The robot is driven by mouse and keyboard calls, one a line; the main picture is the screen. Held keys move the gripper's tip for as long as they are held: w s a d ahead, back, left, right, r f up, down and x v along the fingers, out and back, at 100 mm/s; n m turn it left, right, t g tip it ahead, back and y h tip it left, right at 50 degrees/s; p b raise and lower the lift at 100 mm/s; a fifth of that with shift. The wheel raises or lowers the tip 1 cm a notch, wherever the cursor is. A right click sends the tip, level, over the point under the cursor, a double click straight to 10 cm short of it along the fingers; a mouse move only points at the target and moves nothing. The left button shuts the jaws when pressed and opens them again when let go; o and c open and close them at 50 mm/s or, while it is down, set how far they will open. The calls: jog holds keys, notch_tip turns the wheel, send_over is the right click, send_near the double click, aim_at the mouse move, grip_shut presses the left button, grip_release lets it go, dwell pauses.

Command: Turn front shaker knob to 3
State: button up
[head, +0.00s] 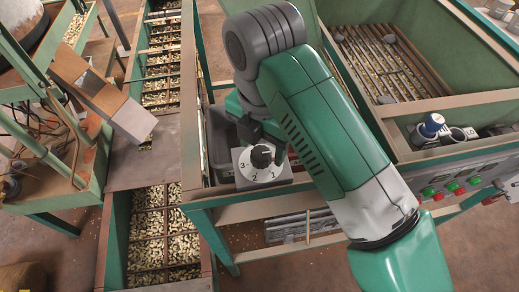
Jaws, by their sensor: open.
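The front shaker knob (262,157) is a black knob on a white dial plate (246,177), on the near corner of the green machine frame. The dial shows 3 at the left, 2 at the bottom and 1 at the right. I cannot make out where the knob points. My gripper (262,138) is dark, open and just behind and above the knob, partly covered by my green and grey arm. I cannot tell whether a finger touches the knob.
A conveyor (163,225) filled with nuts runs along the left, beside a chute (133,121). A slatted hopper (378,62) stands at the right.

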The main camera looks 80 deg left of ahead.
notch_tip(320, 180, down, 2)
jog(key=shift+f, duration=0.1)
jog(key=c, duration=1)
